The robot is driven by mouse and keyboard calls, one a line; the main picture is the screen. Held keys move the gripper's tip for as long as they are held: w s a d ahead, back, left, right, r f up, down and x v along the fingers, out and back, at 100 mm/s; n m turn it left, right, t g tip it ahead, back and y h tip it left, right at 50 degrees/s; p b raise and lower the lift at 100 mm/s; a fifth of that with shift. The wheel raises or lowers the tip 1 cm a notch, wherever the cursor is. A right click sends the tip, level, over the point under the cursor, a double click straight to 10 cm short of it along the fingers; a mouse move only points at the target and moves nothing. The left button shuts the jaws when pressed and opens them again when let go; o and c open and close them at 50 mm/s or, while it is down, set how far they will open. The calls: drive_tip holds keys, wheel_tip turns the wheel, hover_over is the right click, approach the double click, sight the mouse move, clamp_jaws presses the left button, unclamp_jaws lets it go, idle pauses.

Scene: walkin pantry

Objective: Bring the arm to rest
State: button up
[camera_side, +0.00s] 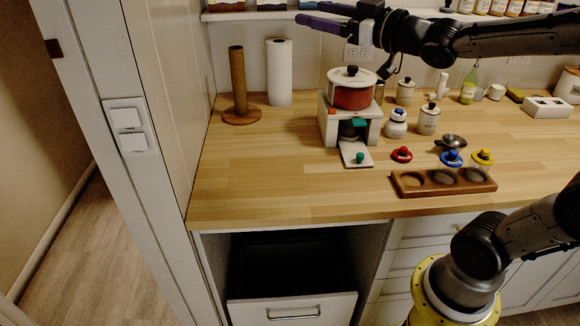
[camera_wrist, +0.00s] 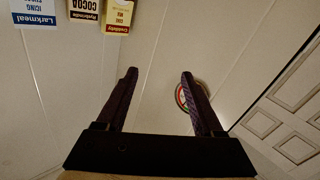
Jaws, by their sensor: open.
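My gripper (camera_side: 301,12) is raised high at the top of the side view, above the back of the wooden counter (camera_side: 270,190). Its purple fingers point left, and nothing is between them. My arm reaches in from the right at the top of the side view.
A red pot (camera_side: 352,95) with a white lid sits on a small white stand below my gripper. A paper roll (camera_side: 279,72), a wooden holder (camera_side: 238,80) and several jars stand around. A shelf edge (camera_side: 250,14) is close by. The counter's front left is clear.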

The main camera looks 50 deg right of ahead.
drive_tip(key=s+a+f+m+g, duration=0.1)
drive_tip(key=s+a+f+g, duration=0.1)
drive_tip(key=s+f+g, duration=0.4)
drive_tip(key=s+a+f+m+g, duration=0.1)
drive_tip(key=s+f+g, duration=0.5)
drive_tip(key=s+f, duration=0.9)
drive_tip(key=shift+s+a+m+g, duration=0.3)
drive_tip(key=shift+s+a+g, duration=0.1)
drive_tip(key=shift+s+a, duration=0.65)
drive_tip(key=shift+s+d, duration=0.1)
drive_tip(key=shift+d, duration=0.05)
